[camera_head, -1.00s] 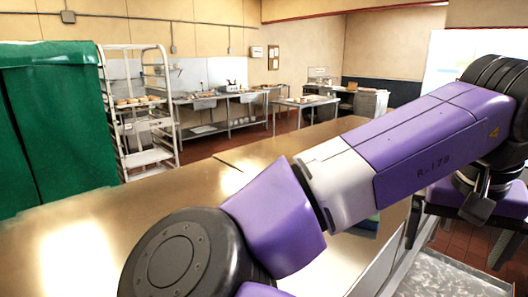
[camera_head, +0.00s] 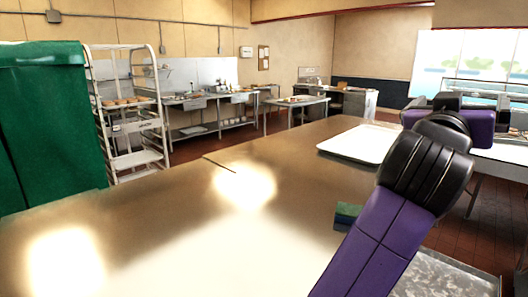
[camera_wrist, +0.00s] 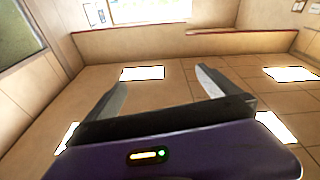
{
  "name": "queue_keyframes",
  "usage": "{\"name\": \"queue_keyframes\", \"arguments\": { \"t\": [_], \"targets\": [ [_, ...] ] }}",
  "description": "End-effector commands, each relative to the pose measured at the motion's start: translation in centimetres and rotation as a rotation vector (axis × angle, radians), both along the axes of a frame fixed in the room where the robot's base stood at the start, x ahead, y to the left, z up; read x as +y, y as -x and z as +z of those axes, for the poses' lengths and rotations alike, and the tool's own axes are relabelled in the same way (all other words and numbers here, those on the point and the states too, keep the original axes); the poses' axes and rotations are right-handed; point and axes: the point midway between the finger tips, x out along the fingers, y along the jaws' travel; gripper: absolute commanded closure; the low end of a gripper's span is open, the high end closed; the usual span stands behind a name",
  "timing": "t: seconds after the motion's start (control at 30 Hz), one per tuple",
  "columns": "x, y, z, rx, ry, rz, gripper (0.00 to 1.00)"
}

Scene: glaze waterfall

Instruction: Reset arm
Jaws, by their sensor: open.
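My gripper (camera_wrist: 162,82) is open in the wrist view, its two dark fingers spread apart with nothing between them. Behind the fingers the wrist view shows a beige panelled surface with bright white rectangles. In the head view my purple and black arm rises from the lower middle to the right side. The gripper's fingers cannot be made out clearly there.
A metal counter (camera_head: 150,230) fills the foreground, mostly bare. A white tray (camera_head: 358,144) lies on its far right part. A green block (camera_head: 347,212) is beside my arm. A wheeled rack (camera_head: 128,130) and a green cover (camera_head: 45,125) stand at left.

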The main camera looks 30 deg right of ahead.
Motion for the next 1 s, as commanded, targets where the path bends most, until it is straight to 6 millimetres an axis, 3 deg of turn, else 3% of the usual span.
{"name": "queue_keyframes", "arguments": {
  "t": [0.23, 0.47, 0.77, 1.0],
  "targets": [
    [5.6, -3.1, 0.8, -0.055, 0.290, 0.172, 0.00],
    [11.6, -5.2, -1.8, -0.084, 0.462, 0.380, 0.00],
    [18.8, -5.7, -8.7, -0.096, 0.550, 0.683, 0.00],
    [23.2, -3.9, -15.6, -0.091, 0.513, 0.912, 0.00]
  ]
}}
